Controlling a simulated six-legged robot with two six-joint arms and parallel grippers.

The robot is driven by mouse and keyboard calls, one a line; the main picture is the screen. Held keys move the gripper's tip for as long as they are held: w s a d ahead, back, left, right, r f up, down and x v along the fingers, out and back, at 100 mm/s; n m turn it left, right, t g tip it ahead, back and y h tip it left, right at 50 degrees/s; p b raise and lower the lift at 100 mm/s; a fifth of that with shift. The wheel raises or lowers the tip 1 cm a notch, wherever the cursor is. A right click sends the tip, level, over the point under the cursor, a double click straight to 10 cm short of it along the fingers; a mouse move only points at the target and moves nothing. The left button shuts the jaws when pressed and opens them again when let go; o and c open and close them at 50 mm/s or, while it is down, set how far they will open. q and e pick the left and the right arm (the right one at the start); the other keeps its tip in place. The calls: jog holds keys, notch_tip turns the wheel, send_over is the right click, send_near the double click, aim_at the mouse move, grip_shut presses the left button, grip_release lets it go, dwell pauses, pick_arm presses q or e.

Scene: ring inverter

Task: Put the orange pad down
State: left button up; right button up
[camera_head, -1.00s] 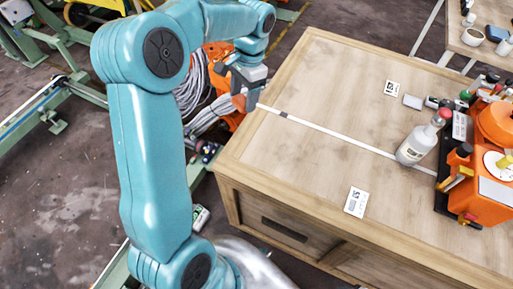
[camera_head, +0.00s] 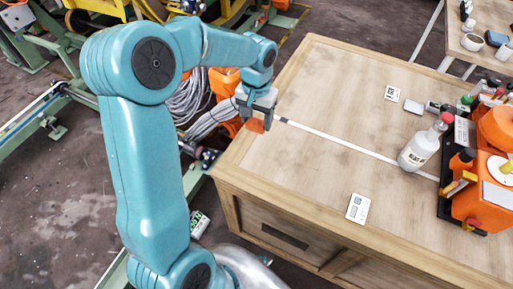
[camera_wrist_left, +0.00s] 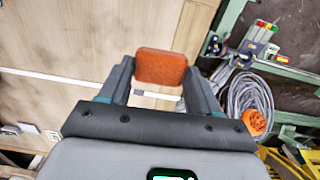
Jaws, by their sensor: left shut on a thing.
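The orange pad (camera_wrist_left: 160,67) is held between the two fingers of my left gripper (camera_wrist_left: 160,82) in the left wrist view. In the head view the pad (camera_head: 255,126) shows small below the fingertips of my left gripper (camera_head: 257,113). The gripper is shut on it, over or beside the left edge of the wooden bench (camera_head: 310,120). I cannot tell how high the pad is above the bench top. My right gripper is not in view.
A white bottle with a red cap (camera_head: 418,150) and an orange machine (camera_head: 485,195) stand at the bench's right. Printed cards (camera_head: 358,208) lie on the top. The left half of the top is mostly clear. Coiled cables (camera_head: 196,97) lie beyond the left edge.

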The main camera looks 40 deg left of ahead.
pick_arm(q)
notch_tip(320, 180, down, 13)
jog(key=shift+f+b, duration=0.1)
jog(key=shift+b, duration=0.4)
jog(key=o, duration=0.9)
jog(key=shift+o, duration=0.2)
jog(key=shift+f, duration=0.1)
jog(key=r, duration=1)
jog(key=r+p, duration=0.1)
jog(key=r, duration=0.5)
jog(key=shift+d+r, duration=0.1)
jog(key=shift+d, duration=0.15)
jog(key=shift+s, duration=0.15)
